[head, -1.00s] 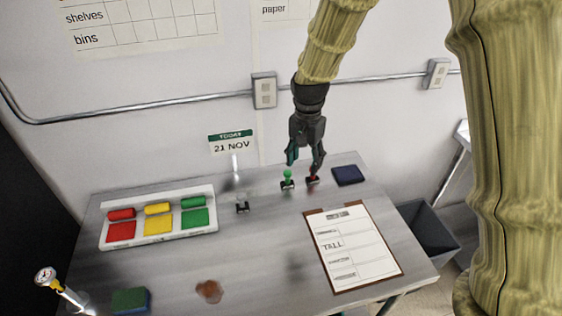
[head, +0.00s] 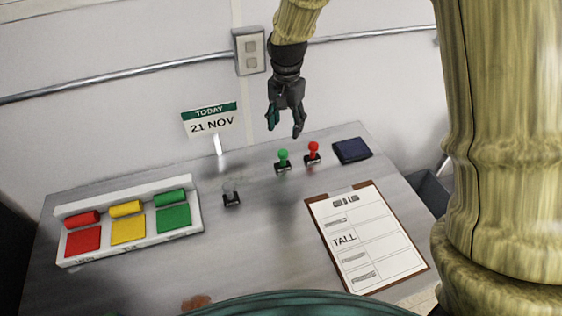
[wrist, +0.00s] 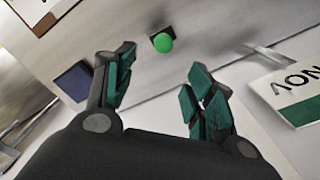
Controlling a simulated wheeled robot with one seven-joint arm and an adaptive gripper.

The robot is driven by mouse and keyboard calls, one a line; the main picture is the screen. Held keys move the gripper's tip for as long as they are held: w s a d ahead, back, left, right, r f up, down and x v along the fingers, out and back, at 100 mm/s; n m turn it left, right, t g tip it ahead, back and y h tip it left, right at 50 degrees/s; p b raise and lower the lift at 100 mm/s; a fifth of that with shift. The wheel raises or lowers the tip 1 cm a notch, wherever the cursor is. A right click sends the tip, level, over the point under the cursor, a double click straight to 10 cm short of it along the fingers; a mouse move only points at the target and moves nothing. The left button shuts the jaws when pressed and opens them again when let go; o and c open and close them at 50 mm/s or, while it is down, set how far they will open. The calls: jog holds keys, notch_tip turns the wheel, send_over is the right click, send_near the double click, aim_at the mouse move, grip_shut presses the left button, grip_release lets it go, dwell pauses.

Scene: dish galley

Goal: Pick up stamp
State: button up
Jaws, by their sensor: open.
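A stamp with a green knob (head: 283,159) and a stamp with a red knob (head: 313,152) stand upright side by side on the steel table. A smaller dark stamp base with a pale, hard-to-see handle (head: 232,198) stands to their left. My gripper (head: 285,128) is open and empty in the head view, raised above and behind the green stamp, near the wall. In the wrist view, the green knob (wrist: 163,43) shows beyond my gripper (wrist: 160,75), in line with the gap between its fingers. The red stamp is not visible in the wrist view.
A dark blue pad (head: 352,150) lies right of the stamps, and a clipboard (head: 420,262) lies in front. A date sign (head: 212,120) stands at the back. A tray with coloured pads (head: 190,228) is at left. The wall is close behind.

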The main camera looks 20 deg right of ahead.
aim_at(283, 151)
jog(key=shift+a+f+p, duration=0.1)
jog(key=shift+f+p, duration=0.6)
jog(key=shift+f, duration=2.15)
jog(key=shift+s+a+f+p, duration=0.2)
jog(key=shift+f+p, duration=0.3)
jog(key=shift+f, duration=0.05)
jog(key=f, duration=0.1)
jog(key=p, duration=0.1)
jog(key=f, duration=0.1)
jog(key=shift+s+a+f, duration=0.2)
jog(key=shift+a+f, duration=0.05)
jog(key=shift+f, duration=0.1)
jog(key=shift+f+p, duration=0.3)
jog(key=shift+f, duration=0.5)
jog(key=c, duration=1.2)
